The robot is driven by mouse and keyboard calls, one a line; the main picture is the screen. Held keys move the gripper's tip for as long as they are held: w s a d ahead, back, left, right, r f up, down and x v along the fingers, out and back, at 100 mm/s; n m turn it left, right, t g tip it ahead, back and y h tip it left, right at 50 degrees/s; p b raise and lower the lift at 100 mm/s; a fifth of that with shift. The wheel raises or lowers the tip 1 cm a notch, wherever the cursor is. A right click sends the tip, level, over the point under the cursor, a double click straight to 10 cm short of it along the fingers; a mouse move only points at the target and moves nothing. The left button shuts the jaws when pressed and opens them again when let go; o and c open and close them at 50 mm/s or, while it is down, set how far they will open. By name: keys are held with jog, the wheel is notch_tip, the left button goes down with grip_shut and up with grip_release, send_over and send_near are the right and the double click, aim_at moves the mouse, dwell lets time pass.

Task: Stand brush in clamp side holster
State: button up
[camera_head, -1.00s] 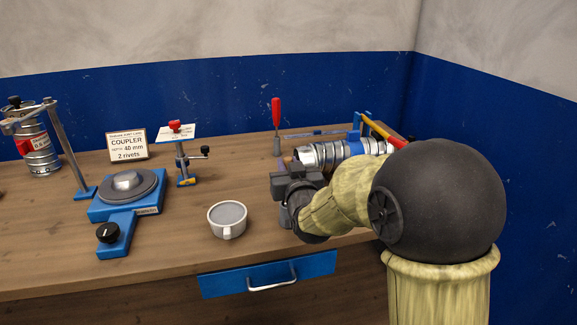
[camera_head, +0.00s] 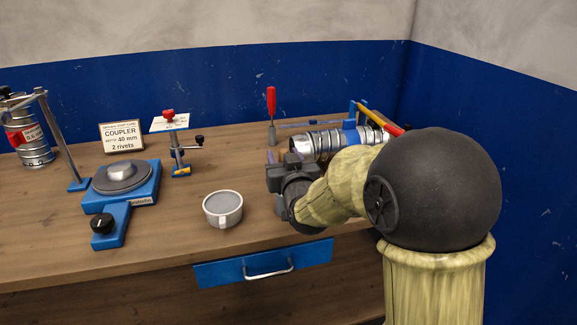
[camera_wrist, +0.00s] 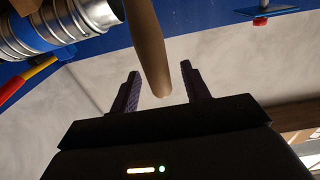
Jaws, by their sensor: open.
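A tapered brown wooden handle (camera_wrist: 148,45), seemingly the brush's, reaches down from the top edge of the wrist view. Its rounded end lies between the two fingers of my gripper (camera_wrist: 160,72), with gaps on both sides. My gripper is open and holds nothing. The brush's other end is out of that view. In the head view my gripper (camera_head: 284,170) is low over the bench in front of the duct, and I cannot make out the brush there. The blue clamp (camera_head: 352,133) holds a ribbed metal duct (camera_head: 315,144). I cannot identify its side holster.
A grey-white cup (camera_head: 222,209) stands left of my gripper. A red-handled tool (camera_head: 271,102) stands upright behind. Farther left are a small clamp stand (camera_head: 180,155), a sign (camera_head: 122,136) and a blue turntable (camera_head: 128,190). A yellow-and-red handle (camera_head: 380,120) lies by the duct.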

jog(key=b+v, duration=0.5)
jog(key=v, duration=1.2)
jog(key=shift+s+b, duration=0.2)
jog(key=shift+b, duration=0.15)
jog(key=shift+d, duration=0.1)
jog(key=shift+c, duration=0.2)
dwell(1.0)
